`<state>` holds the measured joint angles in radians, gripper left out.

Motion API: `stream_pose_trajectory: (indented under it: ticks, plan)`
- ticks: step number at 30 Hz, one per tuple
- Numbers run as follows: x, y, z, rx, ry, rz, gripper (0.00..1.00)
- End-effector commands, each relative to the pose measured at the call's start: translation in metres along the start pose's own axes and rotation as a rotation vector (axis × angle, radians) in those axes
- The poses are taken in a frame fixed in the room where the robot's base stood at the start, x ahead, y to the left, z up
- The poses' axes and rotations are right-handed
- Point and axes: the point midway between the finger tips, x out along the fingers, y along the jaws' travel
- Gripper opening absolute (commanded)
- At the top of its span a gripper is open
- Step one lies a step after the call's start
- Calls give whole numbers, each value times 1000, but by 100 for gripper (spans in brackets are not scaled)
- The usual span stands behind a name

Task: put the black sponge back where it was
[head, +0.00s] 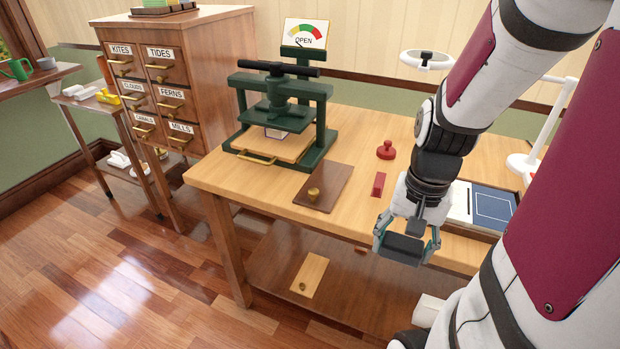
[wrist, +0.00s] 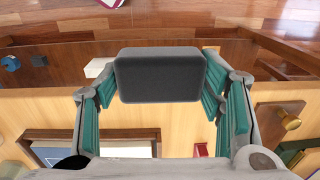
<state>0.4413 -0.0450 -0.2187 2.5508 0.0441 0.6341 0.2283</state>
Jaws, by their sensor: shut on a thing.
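The black sponge (head: 401,246) is a dark rounded block. My gripper (head: 407,240) is shut on it, with a teal-lined finger on either side. It is held in front of the table's front edge, and I cannot tell its exact height above the lower shelf. In the wrist view the sponge (wrist: 160,75) fills the upper middle between the fingers of my gripper (wrist: 160,88). It hides part of the table edge and lower shelf behind it. No marked place for the sponge can be made out.
The wooden table (head: 375,140) carries a green press (head: 280,115), a brown board with a brass knob (head: 324,188), a red stamp (head: 386,150), a red block (head: 378,184) and a blue-and-white tray (head: 490,205). The lower shelf (head: 270,255) holds a light wooden plate (head: 310,274). A drawer cabinet (head: 170,60) stands left.

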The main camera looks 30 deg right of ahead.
Motion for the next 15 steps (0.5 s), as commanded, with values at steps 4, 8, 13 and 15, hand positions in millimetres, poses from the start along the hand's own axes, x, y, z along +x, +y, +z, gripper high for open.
stream_pose_trajectory:
  ticks: [4,8,13,15]
  plan:
    - [-4,-5,-7,-2,-6,3,27]
    - [-2,-9,-14,-1,-5,4,27]
    - [8,-35,-50,-4,1,2,27]
    - [10,-44,-64,-3,0,2,27]
